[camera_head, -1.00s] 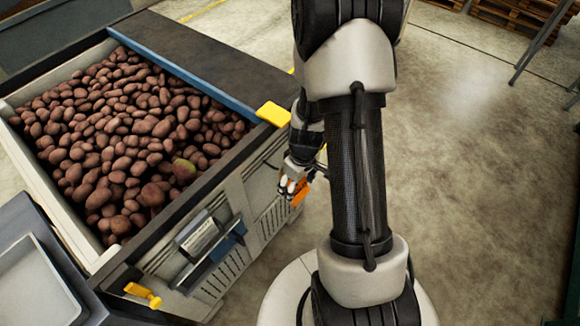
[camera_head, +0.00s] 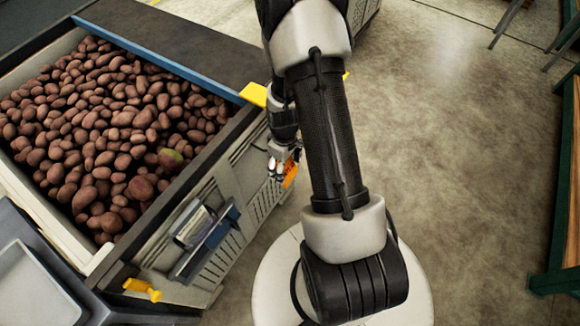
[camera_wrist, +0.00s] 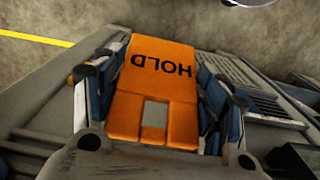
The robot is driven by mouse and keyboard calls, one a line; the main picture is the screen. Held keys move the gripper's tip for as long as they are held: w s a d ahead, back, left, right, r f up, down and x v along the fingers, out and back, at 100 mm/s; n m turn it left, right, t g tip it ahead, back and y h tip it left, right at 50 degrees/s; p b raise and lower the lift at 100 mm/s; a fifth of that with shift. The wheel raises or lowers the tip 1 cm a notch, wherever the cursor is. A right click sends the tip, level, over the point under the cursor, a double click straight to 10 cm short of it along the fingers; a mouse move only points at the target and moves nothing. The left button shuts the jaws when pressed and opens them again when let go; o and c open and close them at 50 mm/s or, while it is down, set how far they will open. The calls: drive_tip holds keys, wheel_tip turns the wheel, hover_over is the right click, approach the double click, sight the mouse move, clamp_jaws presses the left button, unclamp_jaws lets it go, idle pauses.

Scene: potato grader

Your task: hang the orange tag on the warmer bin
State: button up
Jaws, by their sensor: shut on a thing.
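The orange tag (camera_wrist: 158,75) lies between the fingers of my gripper (camera_wrist: 155,105) in the wrist view, with the word HOLD upside down and a square hole near its lower edge. In the head view the tag (camera_head: 290,174) is a small orange patch at my gripper (camera_head: 280,165), beside the side wall of a bin (camera_head: 240,157) full of potatoes. My gripper is shut on the tag. Only one potato bin shows in full, and I cannot tell whether it is the warmer one. My arm hides part of the area behind it.
A blue holder (camera_head: 212,240) with a grey device sits on the bin's side. Yellow pieces stand at the bin's corner (camera_head: 254,95) and low front (camera_head: 142,289). A grey tray (camera_head: 35,285) is at lower left. A green-framed structure (camera_head: 566,190) stands right; the floor between is clear.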

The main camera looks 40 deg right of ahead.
drive_tip(key=w+a+f+b, duration=0.1)
drive_tip(key=w+a, duration=0.1)
drive_tip(key=w, duration=0.4)
drive_tip(key=shift+f, duration=0.2)
idle(0.4)
drive_tip(key=shift+a, duration=0.1)
idle(0.5)
drive_tip(key=o, duration=1.1)
